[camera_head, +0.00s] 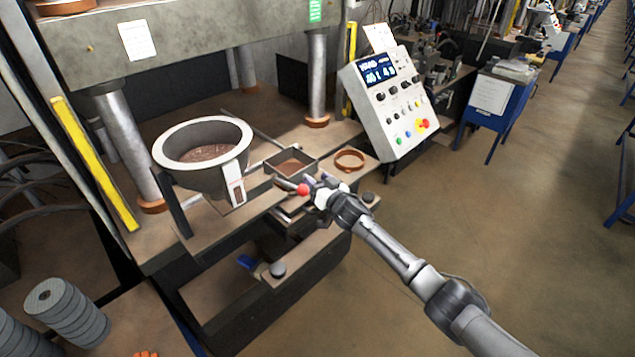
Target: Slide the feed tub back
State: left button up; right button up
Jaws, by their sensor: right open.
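The feed tub, seemingly the small square open-topped box (291,162) with brown material inside, sits on the press bed to the right of the round grey hopper (203,150). A red ball knob (303,189) shows just in front of the box. My right gripper (314,187) is open at the knob's right side, its fingers close to it. I cannot tell whether they touch it. The fingers and wrist hide part of the bed edge there. My left gripper is out of view.
A copper-coloured ring (350,160) lies on the bed right of the tub. A control panel (390,100) stands behind it. Steel press columns (317,80) rise at the back. Stacked grey discs (67,310) stand at lower left. The floor at right is open.

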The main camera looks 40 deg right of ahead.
jog(key=c, duration=0.6)
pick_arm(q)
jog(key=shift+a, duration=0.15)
pick_arm(e)
grip_shut()
